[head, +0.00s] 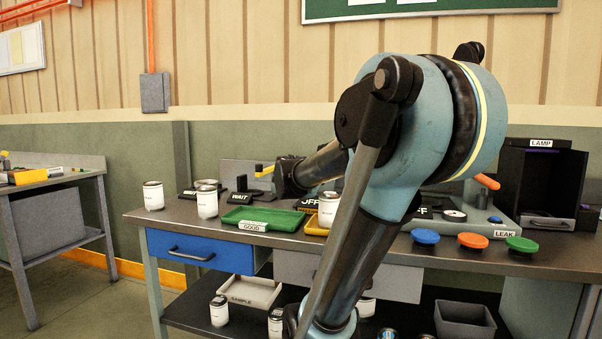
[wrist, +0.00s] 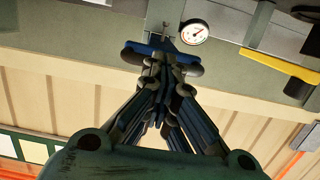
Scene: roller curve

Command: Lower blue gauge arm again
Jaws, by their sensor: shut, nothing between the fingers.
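My gripper (wrist: 161,68) is shut and empty in the wrist view, its dark fingers closed together. A blue bar (wrist: 135,48), likely the blue gauge arm, lies across just beyond the fingertips. I cannot tell whether the fingers touch it. A round white dial gauge (wrist: 194,32) sits beside it, and a yellow arm (wrist: 280,68) is off to the right. In the head view the yellow arm (head: 264,171) shows left of my wrist. The blue bar and my fingertips cannot be made out there, where my arm blocks much of the bench.
The bench (head: 160,218) holds white cans (head: 153,196), a WAIT sign (head: 237,198), a green GOOD tray (head: 262,217) and a yellow tray (head: 315,227). Blue (head: 425,236), orange (head: 473,240) and green (head: 521,244) discs line the right front edge. A black LAMP box (head: 541,180) stands behind.

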